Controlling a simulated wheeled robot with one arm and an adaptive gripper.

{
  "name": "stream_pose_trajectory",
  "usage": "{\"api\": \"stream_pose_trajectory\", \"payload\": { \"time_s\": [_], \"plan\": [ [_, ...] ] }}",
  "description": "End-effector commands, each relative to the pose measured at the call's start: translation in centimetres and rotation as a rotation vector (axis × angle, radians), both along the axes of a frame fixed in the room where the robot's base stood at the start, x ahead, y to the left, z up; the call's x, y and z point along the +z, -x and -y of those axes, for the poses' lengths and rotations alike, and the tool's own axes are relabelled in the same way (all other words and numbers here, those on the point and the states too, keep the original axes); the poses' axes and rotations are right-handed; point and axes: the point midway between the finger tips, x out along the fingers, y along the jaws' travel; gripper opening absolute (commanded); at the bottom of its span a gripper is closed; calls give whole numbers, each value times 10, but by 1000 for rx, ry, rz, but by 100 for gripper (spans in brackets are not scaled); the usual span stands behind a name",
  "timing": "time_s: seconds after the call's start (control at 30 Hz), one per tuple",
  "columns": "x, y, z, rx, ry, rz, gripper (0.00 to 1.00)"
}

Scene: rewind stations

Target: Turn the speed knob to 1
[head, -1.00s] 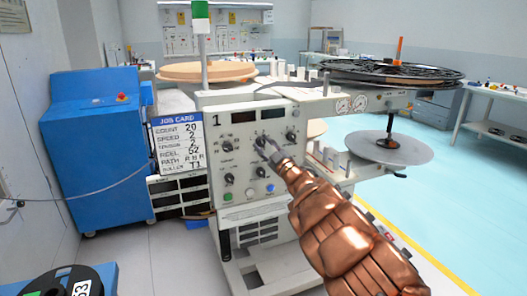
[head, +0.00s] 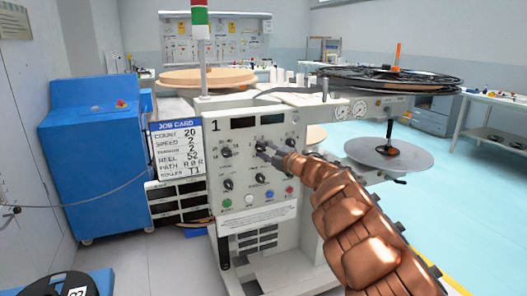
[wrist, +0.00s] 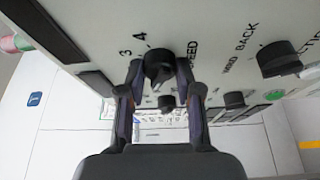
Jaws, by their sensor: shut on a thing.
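The black speed knob (wrist: 158,62) is on the machine's light panel, with "SPEED" printed beside it and the numbers 3 and 4 near it in the wrist view. My gripper (wrist: 160,72) has one finger on each side of this knob and is shut on it. In the head view my gripper (head: 264,149) reaches the upper middle of the control panel (head: 240,165) from the right and covers most of the knob. The knob's pointer setting cannot be read clearly.
Other black knobs (head: 225,152) sit close by on the panel, with coloured buttons (head: 269,194) below. A job card (head: 176,150) reading speed 2 hangs at the panel's left. A blue cabinet (head: 95,160) stands left; a grey reel disc (head: 388,154) sticks out right.

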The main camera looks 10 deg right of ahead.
Motion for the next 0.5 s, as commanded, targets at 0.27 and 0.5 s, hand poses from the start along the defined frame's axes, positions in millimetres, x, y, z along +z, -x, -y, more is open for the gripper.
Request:
{"api": "stream_pose_trajectory", "payload": {
  "time_s": [0.27,0.5],
  "plan": [
    [1,0,0,-2,73,13,0],
    [1,0,0,-2,85,15,0]
  ]
}}
